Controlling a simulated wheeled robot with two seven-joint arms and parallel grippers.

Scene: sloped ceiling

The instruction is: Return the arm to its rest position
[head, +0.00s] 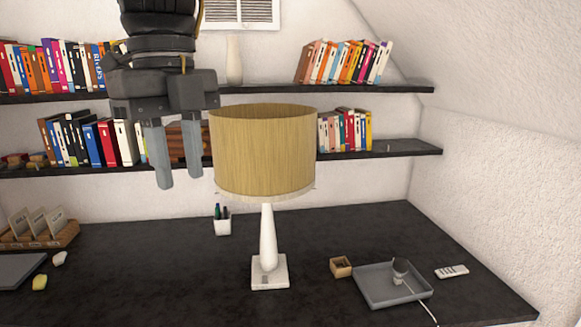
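My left gripper (174,160) hangs in the upper left of the head view, fingers pointing down. Its two grey fingers are apart with nothing between them. It is beside the left side of the yellow shade of a table lamp (262,155), in front of the shelves. I cannot tell whether a finger touches the shade. The lamp's white stem and square base (269,272) stand upright on the dark desk. My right gripper is not in view.
The dark desk (140,285) holds a pen cup (222,222), a small wooden box (341,267), a grey tray (375,289) with a corded item, a remote (452,272) and a card holder (40,235). Two shelves of books (345,62) line the wall. A sloped ceiling is at right.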

